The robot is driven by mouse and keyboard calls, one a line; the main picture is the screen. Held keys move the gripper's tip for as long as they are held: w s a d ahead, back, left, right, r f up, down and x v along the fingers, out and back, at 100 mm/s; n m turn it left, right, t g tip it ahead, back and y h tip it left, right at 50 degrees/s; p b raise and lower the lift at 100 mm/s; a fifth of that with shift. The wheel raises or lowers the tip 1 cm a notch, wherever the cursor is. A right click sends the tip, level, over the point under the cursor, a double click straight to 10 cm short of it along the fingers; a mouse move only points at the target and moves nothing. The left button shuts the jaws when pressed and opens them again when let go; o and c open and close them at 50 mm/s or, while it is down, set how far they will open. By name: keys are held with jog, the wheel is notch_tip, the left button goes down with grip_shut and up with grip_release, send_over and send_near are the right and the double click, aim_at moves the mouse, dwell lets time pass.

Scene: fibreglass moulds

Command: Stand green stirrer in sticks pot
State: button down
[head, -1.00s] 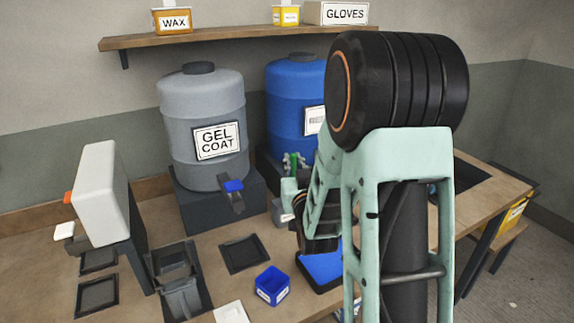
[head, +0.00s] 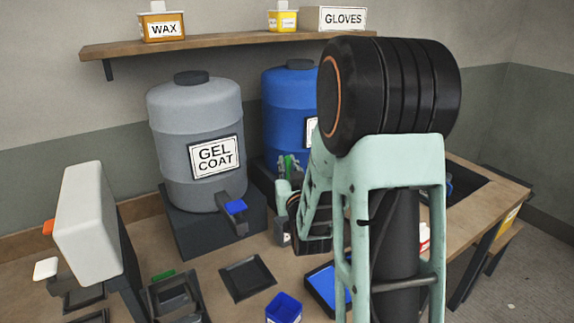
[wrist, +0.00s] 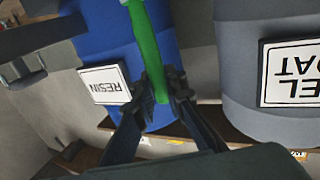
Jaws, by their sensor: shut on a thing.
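The green stirrer (wrist: 146,45) is held upright in the picture between the fingertips of my gripper (wrist: 160,90) in the wrist view. Its lower end shows just past the fingers. In the head view my gripper (head: 287,178) is in front of the blue drum, partly hidden by my arm, with a bit of green at its fingers. A small blue square pot (head: 284,306) stands on the bench at the bottom edge, well apart from the gripper. It may be the sticks pot; no label on it is readable.
The grey gel coat drum (head: 195,140) and blue resin drum (head: 287,95) stand close to the gripper at the back. A shelf (head: 220,45) runs above. A dark square tray (head: 247,279) and a blue-topped tray (head: 322,287) lie on the bench.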

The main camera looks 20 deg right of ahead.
jog(key=shift+f+b, duration=0.1)
jog(key=shift+b, duration=0.5)
notch_tip(320, 180, down, 10)
jog(key=b, duration=1.2)
jog(key=c, duration=1.9)
grip_release()
notch_tip(320, 180, up, 10)
